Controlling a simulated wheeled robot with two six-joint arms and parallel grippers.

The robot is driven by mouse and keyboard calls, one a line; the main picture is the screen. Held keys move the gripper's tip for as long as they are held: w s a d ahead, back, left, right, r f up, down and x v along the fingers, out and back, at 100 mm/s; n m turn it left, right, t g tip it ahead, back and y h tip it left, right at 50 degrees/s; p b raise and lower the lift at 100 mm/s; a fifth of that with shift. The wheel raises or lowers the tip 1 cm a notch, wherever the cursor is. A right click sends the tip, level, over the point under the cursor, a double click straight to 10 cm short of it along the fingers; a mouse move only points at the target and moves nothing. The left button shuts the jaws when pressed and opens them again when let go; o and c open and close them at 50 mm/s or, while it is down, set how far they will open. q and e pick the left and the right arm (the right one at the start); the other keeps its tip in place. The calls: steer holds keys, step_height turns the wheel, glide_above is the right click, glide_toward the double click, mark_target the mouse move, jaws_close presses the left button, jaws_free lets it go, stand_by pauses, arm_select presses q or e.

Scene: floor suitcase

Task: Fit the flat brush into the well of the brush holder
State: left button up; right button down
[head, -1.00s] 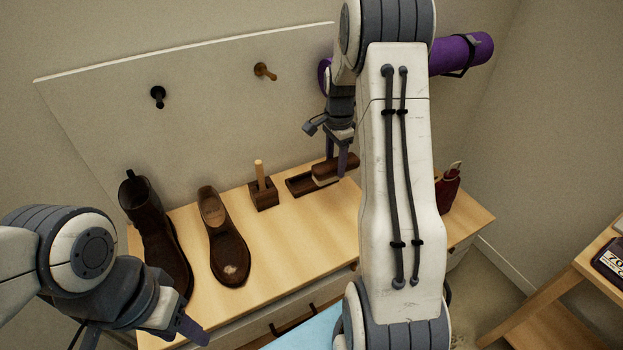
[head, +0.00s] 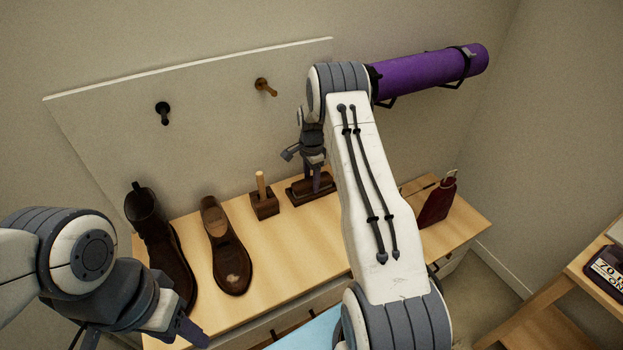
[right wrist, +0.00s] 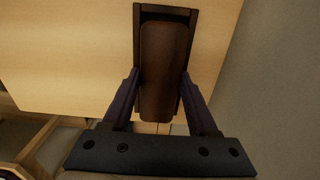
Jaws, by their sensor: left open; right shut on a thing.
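The flat brush (right wrist: 162,70) is a dark brown oblong block. My right gripper (head: 318,188) is shut on it, with one finger on each long side in the right wrist view (right wrist: 163,105). The dark wooden brush holder (head: 292,197) lies on the bench top by the back panel. The brush is over the holder's well and lined up with it; the holder's rim (right wrist: 166,9) shows past the far end and along the sides. I cannot tell how deep the brush sits. My left gripper (head: 192,335) is open and empty at the lower left.
A small wooden block with an upright peg (head: 264,203) stands just left of the holder. A brown shoe (head: 228,250) and a tall boot (head: 160,240) stand further left. A dark red bottle (head: 438,203) stands at the right. A purple roll (head: 425,75) hangs on the wall above.

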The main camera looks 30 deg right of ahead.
steer(key=shift+f, duration=0.2)
steer(key=shift+c, duration=0.9)
jaws_free()
steer(key=shift+r, duration=0.15)
steer(key=shift+r, duration=0.2)
step_height(320, 180, up, 12)
steer(key=b, duration=0.2)
steer(key=shift+f, duration=0.1)
